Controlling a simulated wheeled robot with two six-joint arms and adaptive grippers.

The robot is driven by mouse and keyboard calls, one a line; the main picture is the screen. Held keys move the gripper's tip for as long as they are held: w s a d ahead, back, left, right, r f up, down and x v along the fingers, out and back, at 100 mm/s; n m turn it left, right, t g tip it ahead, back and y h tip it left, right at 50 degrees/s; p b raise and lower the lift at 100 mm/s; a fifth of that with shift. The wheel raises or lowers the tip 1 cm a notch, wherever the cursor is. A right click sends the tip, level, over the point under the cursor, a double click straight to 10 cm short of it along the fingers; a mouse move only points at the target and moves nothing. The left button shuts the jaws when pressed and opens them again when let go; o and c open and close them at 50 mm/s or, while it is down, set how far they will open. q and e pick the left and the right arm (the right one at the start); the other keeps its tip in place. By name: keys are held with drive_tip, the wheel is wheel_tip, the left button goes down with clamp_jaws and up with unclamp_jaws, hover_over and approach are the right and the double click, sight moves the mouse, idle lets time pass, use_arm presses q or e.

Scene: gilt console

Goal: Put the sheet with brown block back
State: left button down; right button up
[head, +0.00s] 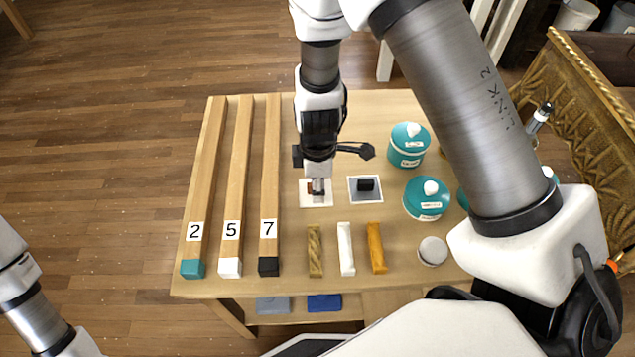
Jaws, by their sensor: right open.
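The white sheet with a brown block (328,201) lies flat on the wooden table. My right gripper (317,188) is directly above it, pointing down, and hides much of the block; only a little brown shows at the fingertips. The right gripper is open. I cannot tell whether its fingers touch the block. A grey sheet with a white border and a black block (366,185) lies just to the right. My left arm shows at the lower left edge, but its gripper is out of view.
Three long wooden bars numbered 2, 5 and 7 (269,170) lie at the left. In front are patterned, white and orange bars (376,248) and a round pale lid (433,251). Teal lidded jars (409,150) stand at right. Grey and blue items (324,302) sit on a lower shelf.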

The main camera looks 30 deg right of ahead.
drive_tip(key=shift+r+p, duration=0.3)
drive_tip(key=shift+r, duration=0.1)
wheel_tip(320, 180, up, 12)
drive_tip(key=p, duration=0.2)
drive_tip(key=shift+f, duration=0.2)
drive_tip(key=shift+f, duration=0.1)
